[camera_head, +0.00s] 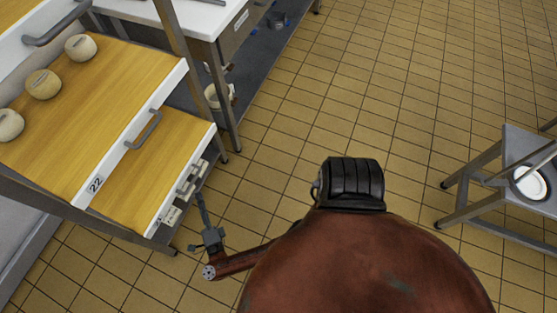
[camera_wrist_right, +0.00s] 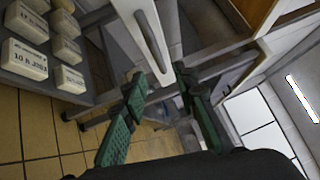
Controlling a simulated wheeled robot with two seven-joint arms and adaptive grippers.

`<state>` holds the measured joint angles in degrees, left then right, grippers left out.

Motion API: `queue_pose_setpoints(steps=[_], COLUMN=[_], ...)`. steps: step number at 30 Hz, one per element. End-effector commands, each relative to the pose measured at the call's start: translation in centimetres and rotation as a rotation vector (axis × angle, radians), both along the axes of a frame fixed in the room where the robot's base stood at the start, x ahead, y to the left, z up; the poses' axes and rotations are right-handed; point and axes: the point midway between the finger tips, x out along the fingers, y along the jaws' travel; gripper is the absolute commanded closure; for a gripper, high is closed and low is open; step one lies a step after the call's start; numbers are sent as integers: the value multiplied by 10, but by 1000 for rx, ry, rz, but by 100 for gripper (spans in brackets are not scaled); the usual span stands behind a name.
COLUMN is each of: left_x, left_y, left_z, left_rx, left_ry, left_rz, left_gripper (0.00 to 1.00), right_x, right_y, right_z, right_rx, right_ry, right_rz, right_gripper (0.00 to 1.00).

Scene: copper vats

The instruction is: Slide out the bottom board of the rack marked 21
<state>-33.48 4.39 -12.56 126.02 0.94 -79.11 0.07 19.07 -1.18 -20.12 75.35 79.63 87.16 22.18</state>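The rack stands at the left in the head view. An upper pulled-forward board (camera_head: 130,85) carries a plate reading 22 (camera_head: 95,185) and a grey handle (camera_head: 144,131). Below it is another wooden board (camera_head: 165,150) with a white front and a pale handle (camera_head: 190,180). A label (camera_head: 169,215) low on the rack is too small to read. My right gripper (camera_head: 199,192) is at this lower front, close to the handle. My left gripper is out of view.
Pale round cheeses (camera_head: 43,84) sit on the upper board. A white-topped table (camera_head: 185,15) stands behind the rack, and a grey stand (camera_head: 520,150) at the right. Tiled floor (camera_head: 330,90) between them is clear. Labelled white blocks (camera_wrist_right: 25,60) show in the wrist view.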

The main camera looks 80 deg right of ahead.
Motion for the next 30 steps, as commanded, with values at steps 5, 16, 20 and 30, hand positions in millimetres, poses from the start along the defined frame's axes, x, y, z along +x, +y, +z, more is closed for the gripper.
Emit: queue_pose_setpoints(steps=[5,16,20,30], left_x=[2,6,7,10], left_y=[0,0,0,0], left_z=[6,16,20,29], left_rx=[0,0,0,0], left_ry=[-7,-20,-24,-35], left_rz=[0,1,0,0], left_gripper=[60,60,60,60], right_x=[16,36,35,13], right_y=[9,44,60,101], right_z=[8,12,7,-20], right_rx=[-70,-243,-307,-479], right_ry=[48,198,265,479], right_rz=[162,505,621,911], right_gripper=[73,73,73,73])
